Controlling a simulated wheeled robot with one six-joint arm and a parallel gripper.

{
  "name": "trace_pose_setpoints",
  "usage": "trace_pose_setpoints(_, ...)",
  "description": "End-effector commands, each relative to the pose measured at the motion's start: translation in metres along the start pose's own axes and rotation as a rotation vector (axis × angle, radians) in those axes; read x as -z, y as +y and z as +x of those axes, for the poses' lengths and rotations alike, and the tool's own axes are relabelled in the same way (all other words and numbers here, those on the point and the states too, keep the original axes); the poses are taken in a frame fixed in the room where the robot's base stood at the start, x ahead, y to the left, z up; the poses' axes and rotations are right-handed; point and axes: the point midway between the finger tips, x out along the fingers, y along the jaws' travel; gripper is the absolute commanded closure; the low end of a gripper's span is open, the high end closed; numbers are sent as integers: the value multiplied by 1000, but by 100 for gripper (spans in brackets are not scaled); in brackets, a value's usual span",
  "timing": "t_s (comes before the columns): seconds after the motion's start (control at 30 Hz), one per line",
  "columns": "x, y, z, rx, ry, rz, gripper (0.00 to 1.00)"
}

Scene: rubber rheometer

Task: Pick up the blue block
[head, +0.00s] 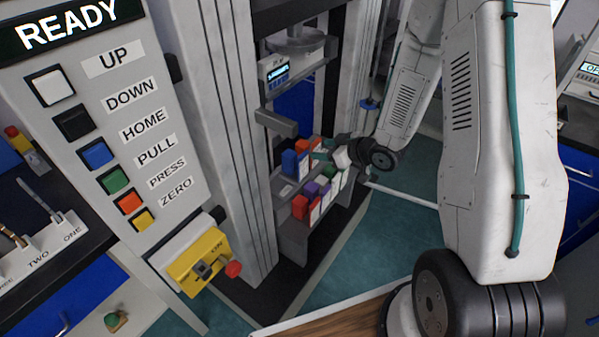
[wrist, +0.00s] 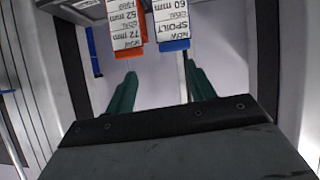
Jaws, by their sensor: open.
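The blue block (head: 290,163) stands on the machine's low shelf in the head view, at the left end of the group of blocks. In the wrist view the blue block (wrist: 175,44) is at the top, its white label reading "60 mm" and "SPOILT". My gripper (head: 320,150) is just right of the blue block in the head view. In the wrist view its green fingers (wrist: 160,70) are spread apart with nothing between them. The blue block lies ahead of the fingertips, nearer the right finger. Contact cannot be told.
An orange block (wrist: 138,44) stands close left of the blue one in the wrist view. Red (head: 300,207), purple (head: 312,188) and green blocks share the shelf in the head view. The machine's grey columns (head: 222,100) and control panel stand to the left.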

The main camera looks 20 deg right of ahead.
Motion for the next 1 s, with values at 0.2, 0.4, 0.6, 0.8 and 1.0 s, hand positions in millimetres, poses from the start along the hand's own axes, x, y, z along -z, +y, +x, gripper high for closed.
trace_pose_setpoints(0.2, -15, -16, 8, 71, 102, 40, 45)
trace_pose_setpoints(0.4, -13, -20, 28, 79, 111, 41, 45)
trace_pose_setpoints(0.6, -10, -22, 46, 78, 111, 41, 45)
trace_pose_setpoints(0.8, -6, -25, 76, 78, 110, 41, 45)
trace_pose_setpoints(1.0, -4, -25, 84, 75, 110, 43, 45)
